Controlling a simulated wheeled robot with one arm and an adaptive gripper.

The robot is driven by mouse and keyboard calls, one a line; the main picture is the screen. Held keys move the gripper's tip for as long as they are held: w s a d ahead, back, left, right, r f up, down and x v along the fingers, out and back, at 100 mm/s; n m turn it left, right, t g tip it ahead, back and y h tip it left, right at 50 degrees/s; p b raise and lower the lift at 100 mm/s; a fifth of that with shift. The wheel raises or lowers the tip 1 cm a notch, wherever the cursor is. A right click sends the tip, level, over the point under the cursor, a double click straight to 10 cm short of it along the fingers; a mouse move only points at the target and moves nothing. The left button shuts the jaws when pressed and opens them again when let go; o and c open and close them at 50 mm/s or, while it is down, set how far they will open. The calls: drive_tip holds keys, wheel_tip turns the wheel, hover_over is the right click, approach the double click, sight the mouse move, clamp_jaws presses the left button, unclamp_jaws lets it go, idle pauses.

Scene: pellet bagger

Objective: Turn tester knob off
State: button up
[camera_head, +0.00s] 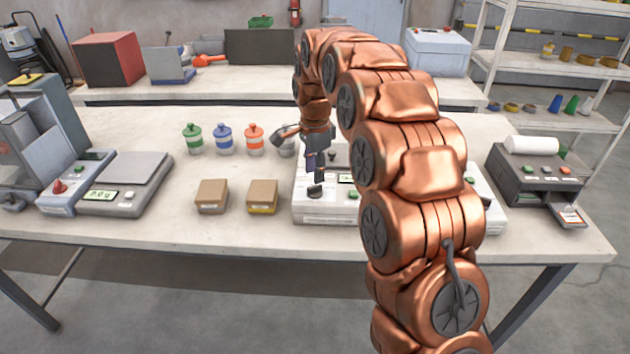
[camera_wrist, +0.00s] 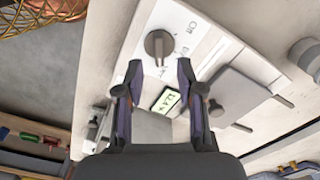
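The tester (camera_head: 328,212) is a white box on the table, partly hidden behind my arm in the head view. Its dark round knob (camera_head: 315,191) sits on the front left of its top. In the wrist view the knob (camera_wrist: 158,45) shows a light pointer line, with small lettering around it that I cannot read surely. A lit display (camera_wrist: 166,101) lies beside it on the panel. My gripper (camera_wrist: 160,70) is open, its two fingers apart and nothing between them. In the head view my gripper (camera_head: 316,174) points down just above the knob; I cannot tell whether they touch.
Two cardboard boxes (camera_head: 212,196) (camera_head: 262,196) stand left of the tester. Green, blue and orange-lidded jars (camera_head: 254,140) stand behind them. A scale (camera_head: 125,180) is at the left and a label printer (camera_head: 537,170) at the right. The front table strip is clear.

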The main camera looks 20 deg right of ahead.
sight(315, 185)
drive_tip(key=shift+f+p, duration=0.5)
drive_tip(key=shift+f, duration=1.75)
clamp_jaws()
